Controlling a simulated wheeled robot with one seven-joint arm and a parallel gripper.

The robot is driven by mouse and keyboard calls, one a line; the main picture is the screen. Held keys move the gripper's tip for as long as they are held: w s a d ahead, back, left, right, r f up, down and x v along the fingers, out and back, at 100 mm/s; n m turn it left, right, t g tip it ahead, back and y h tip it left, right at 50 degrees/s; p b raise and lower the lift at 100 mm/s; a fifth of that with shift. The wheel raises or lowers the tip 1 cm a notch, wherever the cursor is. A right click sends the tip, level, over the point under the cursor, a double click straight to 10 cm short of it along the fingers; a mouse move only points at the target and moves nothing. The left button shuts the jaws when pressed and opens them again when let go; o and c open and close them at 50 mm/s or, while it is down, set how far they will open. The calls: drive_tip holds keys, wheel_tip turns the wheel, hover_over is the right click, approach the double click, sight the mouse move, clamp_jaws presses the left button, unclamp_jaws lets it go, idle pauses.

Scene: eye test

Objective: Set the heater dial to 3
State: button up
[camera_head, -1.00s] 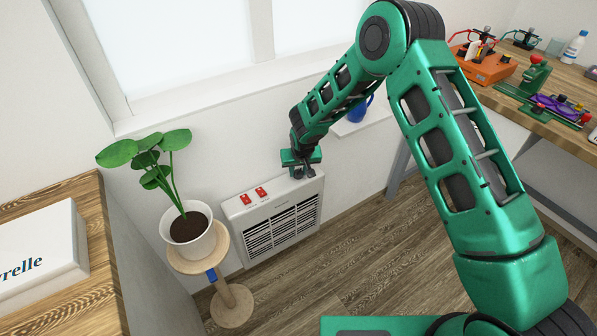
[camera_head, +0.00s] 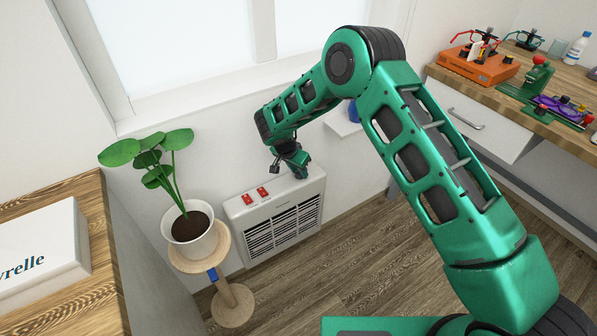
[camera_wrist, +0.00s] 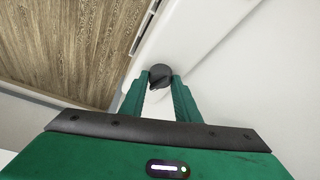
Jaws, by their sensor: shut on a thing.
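The white heater (camera_head: 275,220) stands on the floor against the wall below the window, with a dark vent grille on its front. Its dark round dial (camera_wrist: 160,74) shows in the wrist view, between my fingertips. My gripper (camera_head: 290,170) is at the right part of the heater's top and hides the dial in the head view. In the wrist view my gripper (camera_wrist: 159,82) is shut on the dial, one green finger on each side. I cannot read any numbers around the dial, so its setting cannot be told.
A potted plant (camera_head: 190,232) stands on a round wooden stand (camera_head: 232,303) just left of the heater. A workbench (camera_head: 560,120) with tools is at the right. Wooden floor lies open before the heater.

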drive_tip(key=shift+m, duration=0.3)
idle(0.4)
drive_tip(key=o, duration=1)
drive_tip(key=shift+r, duration=0.1)
drive_tip(key=v, duration=1)
drive_tip(key=shift+s+a+r, duration=0.1)
drive_tip(key=shift+a+r, duration=0.1)
drive_tip(key=shift+a, duration=0.1)
